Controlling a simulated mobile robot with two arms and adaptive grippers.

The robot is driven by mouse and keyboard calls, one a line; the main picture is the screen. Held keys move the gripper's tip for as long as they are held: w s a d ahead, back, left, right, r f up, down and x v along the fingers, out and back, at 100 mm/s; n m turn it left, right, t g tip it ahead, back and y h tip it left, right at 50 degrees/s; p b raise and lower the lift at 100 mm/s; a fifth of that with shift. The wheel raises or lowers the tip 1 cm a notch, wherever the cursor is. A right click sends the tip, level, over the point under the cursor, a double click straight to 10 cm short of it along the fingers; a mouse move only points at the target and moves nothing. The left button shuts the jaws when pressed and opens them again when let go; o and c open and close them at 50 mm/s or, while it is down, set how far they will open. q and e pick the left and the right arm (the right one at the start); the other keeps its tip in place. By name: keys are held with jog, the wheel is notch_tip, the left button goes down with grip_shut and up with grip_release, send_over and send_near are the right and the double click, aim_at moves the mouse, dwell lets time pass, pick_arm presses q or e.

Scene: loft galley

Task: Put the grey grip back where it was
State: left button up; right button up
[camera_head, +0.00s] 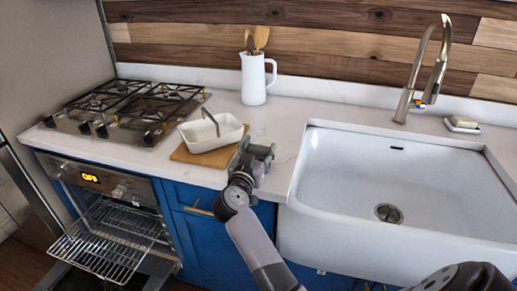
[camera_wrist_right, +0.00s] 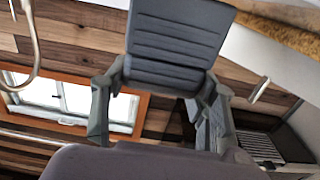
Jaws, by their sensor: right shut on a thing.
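My right gripper (camera_head: 252,164) is over the front edge of the counter, between the wooden board and the sink. It is shut on a dark grey piece, which I take to be the grey grip (camera_head: 263,151). In the right wrist view the grey grip (camera_wrist_right: 178,40) shows as a broad ribbed block between the two fingers of my gripper (camera_wrist_right: 165,78). Its far end runs out of the picture. I cannot tell whether it touches the counter. My left gripper is not in view.
A white dish (camera_head: 198,136) with a dark handle stands on the wooden board (camera_head: 185,155), just left of my gripper. A white jug (camera_head: 253,80) holds wooden utensils behind it. The sink (camera_head: 340,160) is right. The hob (camera_head: 130,108) is left, above an oven rack (camera_head: 105,240) that sticks out.

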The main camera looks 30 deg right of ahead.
jog(key=shift+f, duration=0.1)
jog(key=o, duration=1.1)
jog(key=shift+c, duration=0.2)
jog(key=shift+o, duration=0.6)
